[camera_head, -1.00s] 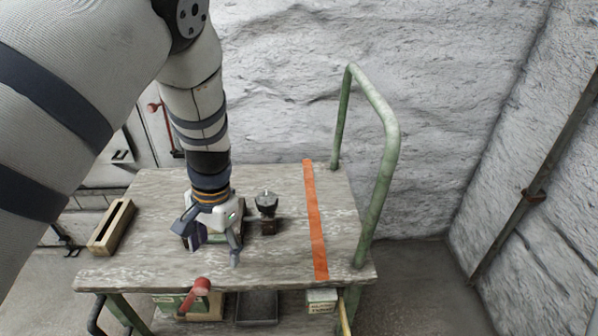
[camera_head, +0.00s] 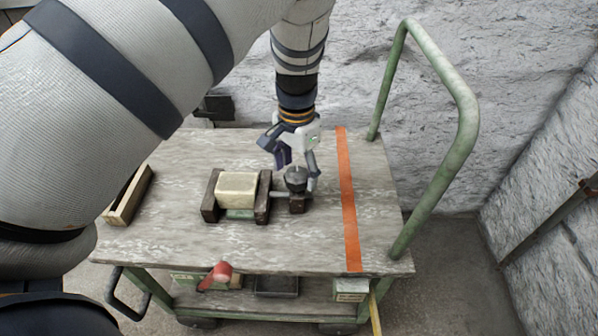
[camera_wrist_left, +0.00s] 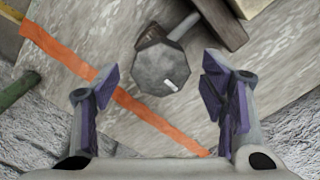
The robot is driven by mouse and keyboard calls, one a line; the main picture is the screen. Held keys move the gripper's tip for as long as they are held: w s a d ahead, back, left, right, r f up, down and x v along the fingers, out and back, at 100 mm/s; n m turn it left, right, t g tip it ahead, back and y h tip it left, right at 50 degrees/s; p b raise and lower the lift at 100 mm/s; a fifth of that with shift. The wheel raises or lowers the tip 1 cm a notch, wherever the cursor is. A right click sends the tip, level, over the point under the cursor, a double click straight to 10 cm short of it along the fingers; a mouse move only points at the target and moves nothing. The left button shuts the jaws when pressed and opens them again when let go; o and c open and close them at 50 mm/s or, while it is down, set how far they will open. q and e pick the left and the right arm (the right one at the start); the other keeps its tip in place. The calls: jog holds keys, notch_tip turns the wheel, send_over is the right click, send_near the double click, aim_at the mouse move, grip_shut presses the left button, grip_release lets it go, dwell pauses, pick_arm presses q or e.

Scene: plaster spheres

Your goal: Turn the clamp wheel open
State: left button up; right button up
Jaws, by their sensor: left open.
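The clamp wheel (camera_head: 296,176) is a dark, faceted knob on a small block, at the right end of a metal screw. The screw runs to a clamp with two dark wooden jaws (camera_head: 209,197) around a cream block (camera_head: 237,188). In the left wrist view the wheel (camera_wrist_left: 165,68) shows from above, with a small white mark on its top. My left gripper (camera_head: 298,168) is open, just behind and above the wheel. In the wrist view its fingers (camera_wrist_left: 158,95) stand apart on either side of the wheel's near side, and no contact shows. My right gripper is not in view.
The clamp sits on a worn wooden cart top (camera_head: 290,240) with an orange stripe (camera_head: 348,205) to the right. A green handle rail (camera_head: 455,150) rises at the cart's right end. A slotted wooden box (camera_head: 130,196) lies at the left edge. The front of the top is clear.

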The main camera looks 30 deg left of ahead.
pick_arm(q)
jog(key=shift+f, duration=0.7)
jog(key=c, duration=1.2)
